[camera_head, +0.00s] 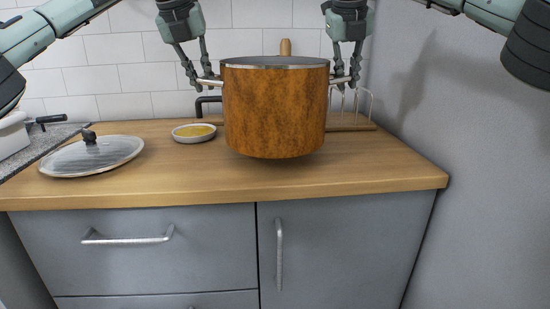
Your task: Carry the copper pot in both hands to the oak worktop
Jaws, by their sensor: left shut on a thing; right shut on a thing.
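The copper pot (274,112) is upright in the middle of the view, with a grey rim and a handle on each side. My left gripper (198,82) is shut on its left handle. My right gripper (346,80) is shut on its right handle. The pot is in front of and over the oak worktop (350,174). Its underside seems to be a little above the wood, with a soft shadow below. The inside of the pot is mostly hidden.
A glass lid (92,156) with a dark knob lies at the left. A small dish (194,133) with yellow contents sits left of the pot. A wooden-based rack (352,122) stands behind it, partly hidden. The worktop's front right is clear. A grey wall (470,130) borders the right.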

